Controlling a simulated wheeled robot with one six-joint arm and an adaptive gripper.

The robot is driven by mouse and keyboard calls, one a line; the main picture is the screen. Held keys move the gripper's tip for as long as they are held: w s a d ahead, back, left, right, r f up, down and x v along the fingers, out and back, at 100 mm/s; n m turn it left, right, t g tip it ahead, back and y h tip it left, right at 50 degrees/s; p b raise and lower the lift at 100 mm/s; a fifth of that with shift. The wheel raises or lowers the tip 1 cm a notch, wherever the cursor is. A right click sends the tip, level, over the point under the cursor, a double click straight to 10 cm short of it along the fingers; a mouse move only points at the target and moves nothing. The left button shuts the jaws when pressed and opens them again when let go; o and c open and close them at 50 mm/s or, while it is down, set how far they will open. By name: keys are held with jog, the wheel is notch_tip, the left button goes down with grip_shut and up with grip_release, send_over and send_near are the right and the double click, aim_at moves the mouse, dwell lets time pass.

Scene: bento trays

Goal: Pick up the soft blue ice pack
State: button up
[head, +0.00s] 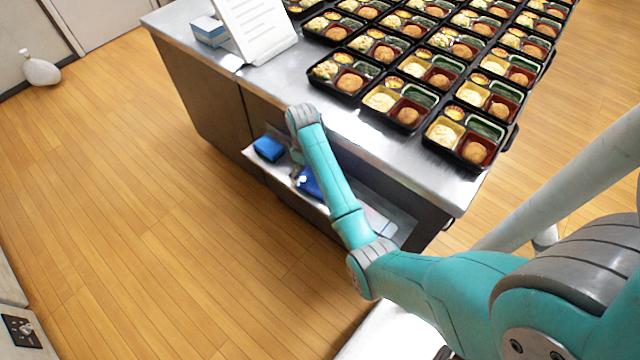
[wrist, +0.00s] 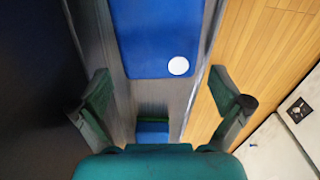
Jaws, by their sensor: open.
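A flat blue pack with a white round spot, which looks like the ice pack (wrist: 155,40), lies in an open drawer (head: 408,232) of the steel counter. In the head view the blue pack (head: 308,184) is partly hidden by my arm. In the wrist view my gripper (wrist: 170,95) is open and empty, its fingers spread on either side of the drawer's width. The pack is ahead of the fingertips, toward the top of the picture, not between them. My gripper is mostly hidden behind my arm in the head view.
A smaller blue block (head: 268,148) lies at the drawer's far end; it shows low in the wrist view (wrist: 152,130) with a dark green part. Bento trays (head: 408,113) fill the counter top (head: 300,80) above.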

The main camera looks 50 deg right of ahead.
jog(key=shift+f, duration=1.45)
jog(key=shift+s, duration=0.1)
jog(key=shift+c, duration=0.3)
jog(key=c, duration=1.1)
jog(key=shift+r, duration=0.15)
